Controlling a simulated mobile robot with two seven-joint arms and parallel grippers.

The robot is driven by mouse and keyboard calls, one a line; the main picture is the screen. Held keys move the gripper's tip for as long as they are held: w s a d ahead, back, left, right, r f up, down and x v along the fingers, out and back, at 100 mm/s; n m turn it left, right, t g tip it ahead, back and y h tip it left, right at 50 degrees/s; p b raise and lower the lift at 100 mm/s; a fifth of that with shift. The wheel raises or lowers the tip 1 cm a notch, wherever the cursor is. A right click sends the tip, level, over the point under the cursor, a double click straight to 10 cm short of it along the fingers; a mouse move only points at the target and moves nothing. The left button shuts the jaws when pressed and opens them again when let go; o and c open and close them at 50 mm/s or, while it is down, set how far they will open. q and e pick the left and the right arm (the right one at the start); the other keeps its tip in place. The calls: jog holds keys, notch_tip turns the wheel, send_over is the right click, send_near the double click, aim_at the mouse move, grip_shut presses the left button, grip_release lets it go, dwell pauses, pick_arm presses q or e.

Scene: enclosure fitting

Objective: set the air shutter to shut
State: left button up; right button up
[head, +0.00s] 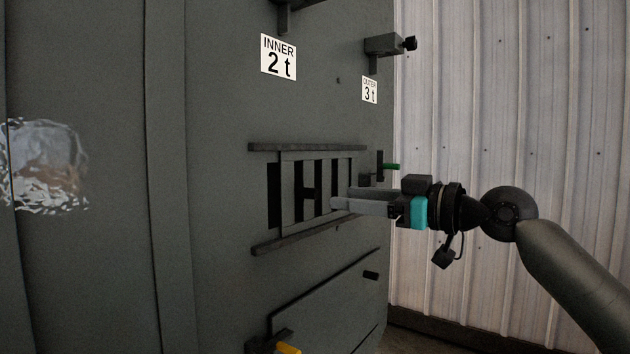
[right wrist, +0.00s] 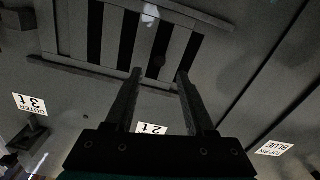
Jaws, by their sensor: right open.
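The air shutter (head: 287,190) is a dark slatted plate between two horizontal rails on the grey enclosure face. Dark gaps show between its slats, with a wider dark gap at its left end. It also shows at the top of the right wrist view (right wrist: 133,37). My right gripper (head: 340,197) comes in from the right, its fingers in front of the shutter's right part and hiding some of it. In the right wrist view its two fingers (right wrist: 160,74) are apart, with nothing clearly held between them. I cannot tell whether they touch the slats. My left gripper is not in view.
Labels "INNER 2 t" (head: 279,58) and "OUTER 3 t" (head: 369,90) sit above, near protruding dark fittings (head: 384,45). A green-tipped lever (head: 390,166) is close above my gripper. A lower panel (head: 330,310) and an orange-tipped part (head: 288,348) lie below. A corrugated wall (head: 510,90) stands right.

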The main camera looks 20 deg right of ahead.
aim_at(322, 193)
jog(key=p+x, duration=0.2)
jog(key=x, duration=0.4)
jog(key=shift+w+a+r, duration=0.15)
jog(key=shift+p+x, duration=0.35)
jog(key=shift+x, duration=0.45)
grip_shut()
dwell(0.5)
